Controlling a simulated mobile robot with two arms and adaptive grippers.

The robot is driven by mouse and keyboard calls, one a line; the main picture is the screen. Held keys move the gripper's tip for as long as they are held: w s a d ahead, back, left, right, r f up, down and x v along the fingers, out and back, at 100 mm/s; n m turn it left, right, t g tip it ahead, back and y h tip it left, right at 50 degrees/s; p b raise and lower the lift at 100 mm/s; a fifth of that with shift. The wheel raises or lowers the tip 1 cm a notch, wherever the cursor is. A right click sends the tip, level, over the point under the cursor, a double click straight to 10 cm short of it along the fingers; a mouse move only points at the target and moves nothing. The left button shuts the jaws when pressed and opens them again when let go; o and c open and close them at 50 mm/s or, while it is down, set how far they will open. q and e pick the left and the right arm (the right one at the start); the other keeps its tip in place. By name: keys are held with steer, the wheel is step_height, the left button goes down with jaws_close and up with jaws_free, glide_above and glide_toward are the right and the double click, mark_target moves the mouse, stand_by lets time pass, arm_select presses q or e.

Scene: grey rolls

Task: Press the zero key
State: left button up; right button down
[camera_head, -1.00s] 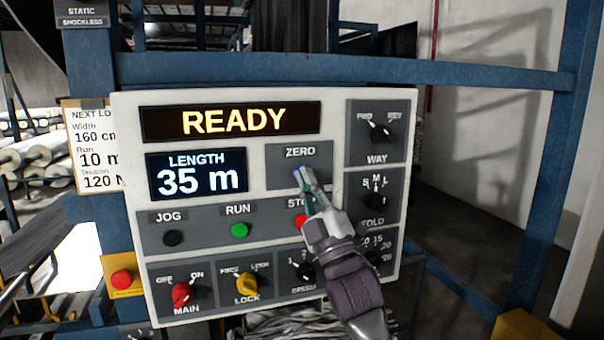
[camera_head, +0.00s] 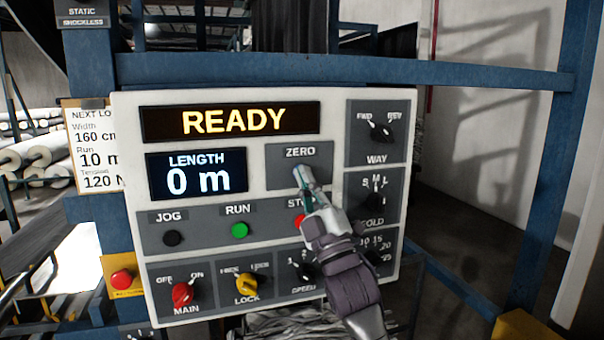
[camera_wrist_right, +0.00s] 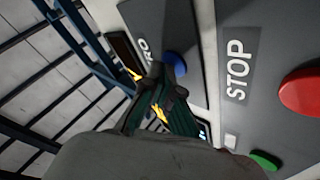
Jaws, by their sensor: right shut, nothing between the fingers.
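The control panel (camera_head: 258,180) faces me. Its top display (camera_head: 234,120) reads READY and the length display (camera_head: 196,174) reads 0 m. The ZERO label (camera_head: 300,152) is at upper middle right. Below it, my right gripper (camera_head: 301,176) is shut and empty, its tips at the zero key, which they cover in the head view. In the wrist view the blue zero key (camera_wrist_right: 176,65) shows partly beside the shut fingertips (camera_wrist_right: 160,76). The tips look to be at or against it. My left gripper is not in view.
The red stop button (camera_head: 300,221) is just below my fingers, partly hidden; it shows large in the wrist view (camera_wrist_right: 301,92). The green run button (camera_head: 239,230) and black jog button (camera_head: 172,238) are to the left. Knobs line the right and bottom.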

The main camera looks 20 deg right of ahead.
steer(key=shift+s, duration=0.8)
steer(key=shift+f, duration=0.1)
steer(key=s+p, duration=0.1)
steer(key=s, duration=0.4)
steer(key=shift+d, duration=0.1)
stand_by(0.4)
